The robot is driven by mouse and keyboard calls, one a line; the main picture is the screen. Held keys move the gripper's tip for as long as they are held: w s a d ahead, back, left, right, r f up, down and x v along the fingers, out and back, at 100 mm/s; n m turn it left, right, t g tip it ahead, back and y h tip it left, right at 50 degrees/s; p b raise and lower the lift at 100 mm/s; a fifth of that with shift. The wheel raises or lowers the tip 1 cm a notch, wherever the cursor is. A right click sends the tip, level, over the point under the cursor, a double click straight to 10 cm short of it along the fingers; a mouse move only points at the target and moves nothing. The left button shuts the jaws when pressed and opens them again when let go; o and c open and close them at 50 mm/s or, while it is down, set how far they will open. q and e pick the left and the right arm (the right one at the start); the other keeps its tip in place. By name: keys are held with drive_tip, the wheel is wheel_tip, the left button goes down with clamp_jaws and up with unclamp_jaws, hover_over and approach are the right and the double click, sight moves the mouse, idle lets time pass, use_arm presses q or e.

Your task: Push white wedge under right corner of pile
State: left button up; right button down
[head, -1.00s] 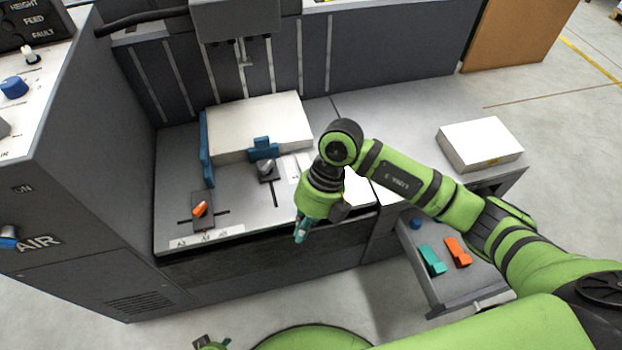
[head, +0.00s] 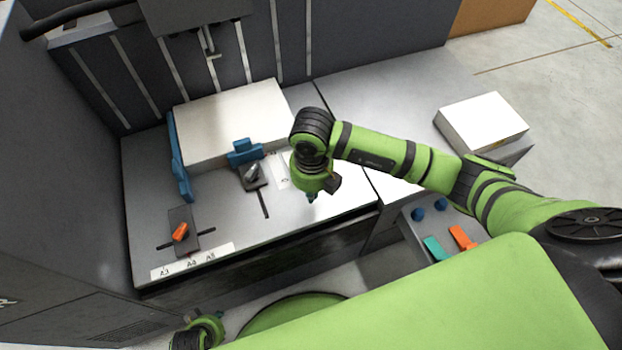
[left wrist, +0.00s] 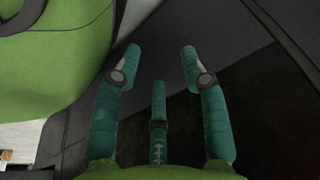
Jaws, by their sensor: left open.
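The pile, a thick white paper stack (head: 235,122), lies on the grey feed table (head: 325,240) between blue guides (head: 179,165). I cannot pick out a white wedge in either view; bright glare lies on the table around my right gripper. My right gripper (head: 310,198) points down over the table, right of and in front of the pile's right corner. My left gripper (head: 206,318) is low at the front, off the table. In the left wrist view its teal fingers (left wrist: 160,60) are spread and empty.
A blue stop (head: 244,153) with a grey knob (head: 252,173) stands at the pile's front. An orange-handled slider (head: 180,233) is front left. A drawer at right holds teal (head: 434,248) and orange (head: 462,238) pieces. Another white stack (head: 483,122) lies far right.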

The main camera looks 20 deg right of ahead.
drive_tip(key=w, duration=0.1)
drive_tip(key=w+f, duration=0.1)
drive_tip(key=w, duration=0.1)
drive_tip(key=shift+f, duration=0.2)
use_arm(q)
drive_tip(key=shift+s+r, duration=0.2)
drive_tip(key=shift+r, duration=0.05)
use_arm(e)
drive_tip(key=shift+w, duration=0.55)
use_arm(q)
drive_tip(key=shift+f+b, duration=0.1)
drive_tip(key=shift+b, duration=0.2)
use_arm(e)
drive_tip(key=shift+w, duration=0.35)
drive_tip(key=w+b, duration=0.3)
drive_tip(key=w, duration=0.2)
drive_tip(key=shift+w+a+f+b, duration=0.1)
drive_tip(key=shift+w+b, duration=0.3)
drive_tip(key=shift+w, duration=0.3)
use_arm(q)
wheel_tip(320, 180, up, 8)
drive_tip(key=w, duration=0.2)
drive_tip(key=shift+w+d, duration=0.25)
drive_tip(key=shift+w, duration=0.1)
